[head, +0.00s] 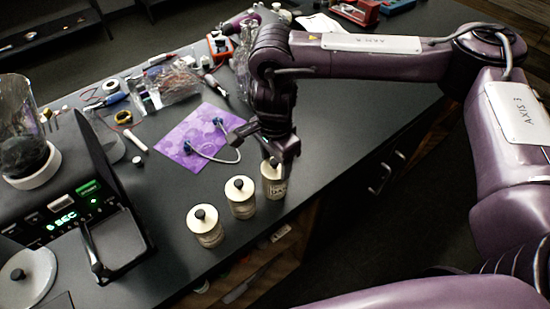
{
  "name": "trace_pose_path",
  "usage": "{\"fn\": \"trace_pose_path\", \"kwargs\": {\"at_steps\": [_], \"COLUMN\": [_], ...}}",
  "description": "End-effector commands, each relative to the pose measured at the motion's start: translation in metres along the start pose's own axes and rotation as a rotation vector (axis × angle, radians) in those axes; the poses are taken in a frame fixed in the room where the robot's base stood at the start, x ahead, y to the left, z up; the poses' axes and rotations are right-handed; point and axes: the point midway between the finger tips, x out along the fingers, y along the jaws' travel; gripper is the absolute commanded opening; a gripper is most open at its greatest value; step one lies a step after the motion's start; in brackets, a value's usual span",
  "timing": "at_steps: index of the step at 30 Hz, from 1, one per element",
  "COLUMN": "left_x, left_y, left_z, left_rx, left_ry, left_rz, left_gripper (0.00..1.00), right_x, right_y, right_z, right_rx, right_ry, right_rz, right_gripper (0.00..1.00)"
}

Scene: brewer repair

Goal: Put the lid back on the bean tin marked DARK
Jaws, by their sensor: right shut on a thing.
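The near and middle tins have cream lids with dark knobs. My right gripper (273,158) points down over the far tin and is shut at its top, on what seems to be its lid. The fingers partly hide that lid, so I cannot tell whether it is seated. The labels are too small to read. My left gripper is not in view.
A brewer (62,212) with a green display stands at the left. A purple mat (190,136) with a cable on it lies behind the tins. Tools and a clear bag (173,84) clutter the back.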

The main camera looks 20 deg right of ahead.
Motion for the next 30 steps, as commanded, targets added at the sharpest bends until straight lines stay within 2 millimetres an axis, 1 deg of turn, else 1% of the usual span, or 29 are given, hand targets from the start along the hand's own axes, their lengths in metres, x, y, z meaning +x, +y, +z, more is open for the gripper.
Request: {"fn": "trace_pose_path", "kwargs": {"at_steps": [13, 14, 18, 19, 24, 25, 28, 29, 30], "left_x": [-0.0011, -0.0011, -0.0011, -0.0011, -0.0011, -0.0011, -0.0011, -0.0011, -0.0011], "left_y": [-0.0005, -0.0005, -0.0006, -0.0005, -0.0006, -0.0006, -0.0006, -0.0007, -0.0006], "left_z": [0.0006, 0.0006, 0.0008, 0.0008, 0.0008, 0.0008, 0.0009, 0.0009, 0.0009], "left_rx": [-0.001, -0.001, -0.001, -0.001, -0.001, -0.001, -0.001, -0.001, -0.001], "left_ry": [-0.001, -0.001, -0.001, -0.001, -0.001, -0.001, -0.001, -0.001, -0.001], "left_rz": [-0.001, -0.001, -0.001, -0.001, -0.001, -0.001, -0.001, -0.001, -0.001], "left_gripper": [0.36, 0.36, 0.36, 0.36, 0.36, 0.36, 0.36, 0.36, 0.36], "right_x": [0.0003, 0.0003, 0.0003, 0.0003, 0.0003, 0.0003, 0.0003, 0.0004, 0.0003], "right_y": [0.0, 0.0, 0.0, 0.0, 0.0, 0.0, 0.0, 0.0001, 0.0], "right_z": [0.0001, 0.0001, 0.0001, 0.0001, 0.0001, 0.0001, 0.0001, 0.0001, 0.0002], "right_rx": [0.0, 0.0, 0.0, 0.0, 0.0, 0.0, 0.0, 0.0, 0.0], "right_ry": [0.0, 0.0, 0.0, 0.0, 0.0, 0.0, 0.0, 0.0, 0.0], "right_rz": [0.0, 0.0, 0.0, 0.0, 0.0, 0.0, 0.0, 0.0, 0.0], "right_gripper": [0.36, 0.61, 0.8, 0.83, 0.83, 0.84, 0.97, 1.0, 1.0]}}
